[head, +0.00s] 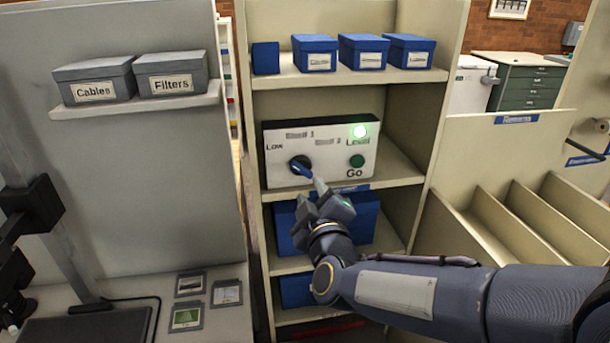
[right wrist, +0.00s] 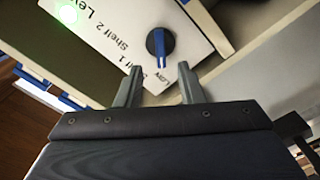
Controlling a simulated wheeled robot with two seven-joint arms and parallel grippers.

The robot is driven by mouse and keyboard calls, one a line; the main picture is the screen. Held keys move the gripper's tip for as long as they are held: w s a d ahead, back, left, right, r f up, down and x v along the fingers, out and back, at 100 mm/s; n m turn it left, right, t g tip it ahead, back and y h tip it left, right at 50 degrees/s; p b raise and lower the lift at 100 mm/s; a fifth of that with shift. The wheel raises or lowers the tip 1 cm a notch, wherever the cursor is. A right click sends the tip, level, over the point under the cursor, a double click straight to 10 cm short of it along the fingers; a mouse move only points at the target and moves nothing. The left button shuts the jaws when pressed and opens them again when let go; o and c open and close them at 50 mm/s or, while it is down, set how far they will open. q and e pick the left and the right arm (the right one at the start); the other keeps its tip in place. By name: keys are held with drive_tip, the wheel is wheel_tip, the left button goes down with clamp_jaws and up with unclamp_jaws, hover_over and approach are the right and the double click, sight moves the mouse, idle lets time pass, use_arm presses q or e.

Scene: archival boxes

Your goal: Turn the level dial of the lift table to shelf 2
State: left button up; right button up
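A white control panel (head: 330,180) stands on a middle shelf. Its round dark dial (head: 300,165) with a blue bar is at the left. The right wrist view shows the dial (right wrist: 160,46) closer, with printed labels including "Shelf 1" and "Shelf 2". I cannot tell for sure which label the blue bar marks. A green Go button (head: 357,161) and a lit green lamp (head: 360,131) by "Level" are at the right. My right gripper (right wrist: 158,82) is open and empty, its fingertips just short of the dial. My left gripper is not in view.
Several blue boxes (head: 318,54) stand on the shelf above, and larger blue boxes (head: 365,222) sit below. Grey boxes (head: 94,80) rest on a left shelf. Empty slots (head: 520,215) lie to the right. Small cards (head: 187,316) lie on the left worktop.

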sight(304, 173)
drive_tip(key=w, duration=0.3)
drive_tip(key=w+a, duration=0.1)
drive_tip(key=w, duration=0.3)
drive_tip(key=shift+w+a+p, duration=0.1)
drive_tip(key=shift+a+p, duration=0.1)
drive_tip(key=shift+p, duration=0.1)
drive_tip(key=shift+c, duration=0.3)
clamp_jaws()
